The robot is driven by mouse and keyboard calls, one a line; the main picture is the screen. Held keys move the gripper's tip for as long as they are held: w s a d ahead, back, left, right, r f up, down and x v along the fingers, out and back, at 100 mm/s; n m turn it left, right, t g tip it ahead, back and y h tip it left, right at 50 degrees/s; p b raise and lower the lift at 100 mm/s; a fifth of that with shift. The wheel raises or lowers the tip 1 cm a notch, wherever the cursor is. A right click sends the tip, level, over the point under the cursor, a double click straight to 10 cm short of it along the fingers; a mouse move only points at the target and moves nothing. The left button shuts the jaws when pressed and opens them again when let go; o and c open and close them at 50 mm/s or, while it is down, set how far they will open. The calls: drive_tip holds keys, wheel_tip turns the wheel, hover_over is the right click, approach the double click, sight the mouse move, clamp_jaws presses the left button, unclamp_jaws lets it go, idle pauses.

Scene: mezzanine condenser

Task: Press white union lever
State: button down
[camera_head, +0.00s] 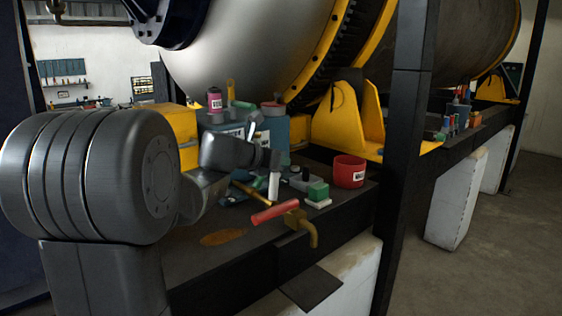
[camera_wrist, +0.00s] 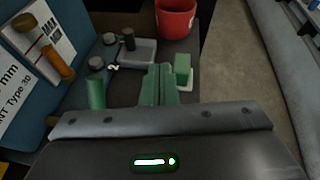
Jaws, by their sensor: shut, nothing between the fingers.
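My gripper (camera_head: 274,196) points down over the cluttered bench in the head view, its pale fingers together and empty. In the wrist view the shut fingers (camera_wrist: 160,84) show greenish, in front of a grey fitting (camera_wrist: 138,52) with dark round knobs. A small whitish piece (camera_wrist: 113,67) lies against this fitting, left of the fingertips; it may be the white union lever, but it is too small to be sure. The fitting (camera_head: 300,181) also shows just right of my fingers in the head view. I cannot tell whether the fingers touch anything.
A green block on a white base (camera_head: 318,194) and a red bucket (camera_head: 349,170) stand to the right. A red-handled tool (camera_head: 275,212) and a brass valve (camera_head: 298,220) are at the front edge. A green cylinder (camera_wrist: 96,93) stands left of my fingers. A dark post (camera_head: 408,150) rises at right.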

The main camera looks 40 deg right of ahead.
idle(0.9)
drive_tip(key=shift+a+r, duration=0.2)
drive_tip(key=shift+a, duration=0.05)
drive_tip(key=s+a+r+p, duration=0.1)
drive_tip(key=s+a+r, duration=0.1)
drive_tip(key=a+r, duration=0.5)
wheel_tip(320, 180, up, 3)
drive_tip(key=shift+s+a+f, duration=0.1)
drive_tip(key=shift+s+a, duration=0.05)
drive_tip(key=shift+s, duration=0.2)
